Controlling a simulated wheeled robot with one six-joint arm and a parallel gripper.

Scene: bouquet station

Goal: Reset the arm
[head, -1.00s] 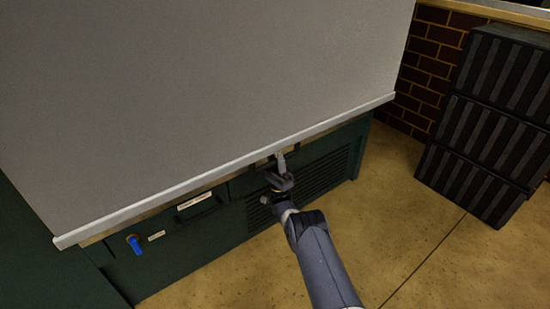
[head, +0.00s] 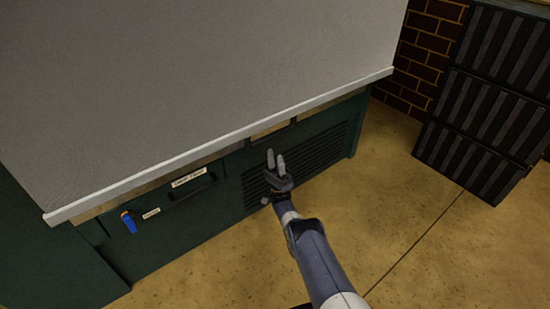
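My gripper (head: 275,157) is in the middle of the head view, in front of the dark green cabinet (head: 215,230). Its two fingers point up toward the counter edge, with a small gap between them and nothing held. My arm reaches in from the bottom of the view.
A large grey counter (head: 200,90) with a pale edge overhangs the cabinet. The cabinet front has a labelled drawer handle (head: 194,190), a blue knob (head: 129,222) and a slatted vent (head: 320,155). Black stacked crates (head: 495,100) stand at right. The floor (head: 400,215) between is clear.

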